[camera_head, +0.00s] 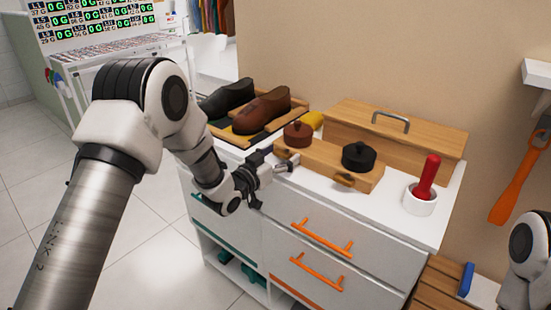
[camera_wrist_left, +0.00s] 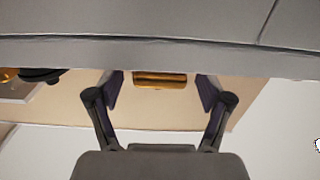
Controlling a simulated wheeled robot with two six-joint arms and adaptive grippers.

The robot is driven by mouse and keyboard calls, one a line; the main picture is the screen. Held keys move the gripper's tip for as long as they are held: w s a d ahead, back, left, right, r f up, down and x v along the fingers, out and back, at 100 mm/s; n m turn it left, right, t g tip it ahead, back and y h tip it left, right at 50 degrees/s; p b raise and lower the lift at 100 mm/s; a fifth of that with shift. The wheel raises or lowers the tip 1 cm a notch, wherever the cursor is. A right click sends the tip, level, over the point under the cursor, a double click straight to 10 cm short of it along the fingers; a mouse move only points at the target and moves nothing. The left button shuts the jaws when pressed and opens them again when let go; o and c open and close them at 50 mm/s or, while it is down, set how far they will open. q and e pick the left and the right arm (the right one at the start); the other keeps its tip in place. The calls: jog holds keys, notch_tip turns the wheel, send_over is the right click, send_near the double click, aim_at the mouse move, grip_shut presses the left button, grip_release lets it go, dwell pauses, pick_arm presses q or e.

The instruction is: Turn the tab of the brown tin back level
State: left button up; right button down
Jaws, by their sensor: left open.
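The brown tin (camera_head: 297,135), dark reddish-brown with a small knob on top, stands at the left end of a wooden stand on the white cabinet. My left gripper (camera_head: 288,162) is open in front of the stand, just below this tin. In the left wrist view, a gold-brown tab (camera_wrist_left: 160,79) shows between the two spread fingers (camera_wrist_left: 161,92), apart from both; it looks about level there. In the head view my gripper hides the tab's place. My right gripper is out of view.
A black tin (camera_head: 359,157) stands to the right on the wooden stand (camera_head: 320,164), with a brown tab (camera_head: 345,179) in front. A white mortar (camera_head: 420,201) with red pestle is further right. Shoes (camera_head: 262,110) stand behind left. A wooden box (camera_head: 425,132) stands behind.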

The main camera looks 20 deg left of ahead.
pick_arm(q)
jog(key=v, duration=1.1)
jog(key=shift+s, duration=0.4)
jog(key=shift+a, duration=0.1)
jog(key=s+d+f+g+y+p, duration=0.1)
jog(key=s+d+f+g+p, duration=0.15)
jog(key=s+f+p, duration=0.35)
jog(key=s+d+f+g+y+p, duration=0.15)
jog(key=s+f+g, duration=0.25)
jog(key=f, duration=0.4)
jog(key=s+a+f+n+g+y, duration=0.1)
jog(key=s+f+g, duration=0.2)
jog(key=s, duration=0.5)
jog(key=s+a+f+n+g+y+p, duration=0.1)
jog(key=s+f+g, duration=0.2)
jog(key=s, duration=0.5)
jog(key=s+a+f+n+g+y+p, duration=0.1)
jog(key=s+f+g, duration=0.3)
jog(key=s, duration=0.5)
jog(key=shift+a+n+y, duration=0.35)
jog(key=shift+a+n, duration=0.25)
